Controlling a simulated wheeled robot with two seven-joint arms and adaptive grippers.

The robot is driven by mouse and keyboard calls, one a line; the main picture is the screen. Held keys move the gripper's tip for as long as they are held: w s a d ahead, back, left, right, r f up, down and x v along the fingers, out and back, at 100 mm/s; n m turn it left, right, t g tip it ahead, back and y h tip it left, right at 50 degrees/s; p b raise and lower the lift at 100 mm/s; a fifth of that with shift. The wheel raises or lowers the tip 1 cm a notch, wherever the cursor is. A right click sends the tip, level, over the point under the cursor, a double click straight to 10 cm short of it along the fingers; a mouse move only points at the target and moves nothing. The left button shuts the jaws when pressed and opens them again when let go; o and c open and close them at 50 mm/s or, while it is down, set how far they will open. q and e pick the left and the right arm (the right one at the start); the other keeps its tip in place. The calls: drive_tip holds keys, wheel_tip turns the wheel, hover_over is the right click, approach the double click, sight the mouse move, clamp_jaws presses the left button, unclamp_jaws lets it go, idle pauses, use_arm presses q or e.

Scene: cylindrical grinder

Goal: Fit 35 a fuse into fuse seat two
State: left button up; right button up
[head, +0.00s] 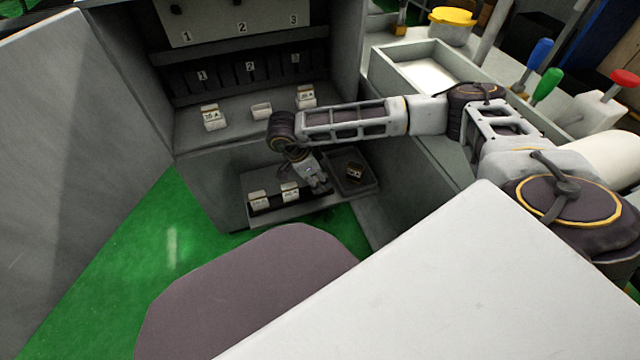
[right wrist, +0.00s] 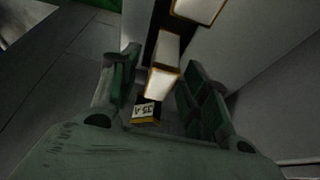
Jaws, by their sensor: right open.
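In the right wrist view a fuse marked 35 A (right wrist: 146,112) shows between the two fingers of my right gripper (right wrist: 160,100), which is open. I cannot tell whether the fingers touch it. In the head view my right gripper (head: 318,186) points down at the lower shelf, beside a white labelled fuse (head: 290,192). Another fuse (head: 258,198) stands to its left. Fuse seat two (head: 261,111) is a low white block on the cabinet ledge with no labelled fuse visible on it. My left gripper is not in view.
Labelled fuses stand in seat one (head: 212,118) and seat three (head: 306,97). A dark tray (head: 370,187) right of my gripper holds a small fuse-like piece (head: 355,171). The cabinet wall (head: 205,185) stands close to the lower shelf (head: 290,212).

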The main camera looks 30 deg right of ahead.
drive_tip(key=c, duration=0.5)
clamp_jaws()
drive_tip(key=shift+r, duration=0.1)
drive_tip(key=shift+r+p, duration=0.45)
drive_tip(key=shift+r, duration=0.4)
wheel_tip(320, 180, up, 6)
drive_tip(key=shift+r+p, duration=0.2)
drive_tip(key=shift+p, duration=1)
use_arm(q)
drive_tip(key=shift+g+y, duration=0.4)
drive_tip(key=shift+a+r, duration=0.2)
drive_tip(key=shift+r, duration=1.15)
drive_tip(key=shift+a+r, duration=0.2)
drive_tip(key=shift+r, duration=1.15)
use_arm(e)
drive_tip(key=shift+r, duration=0.9)
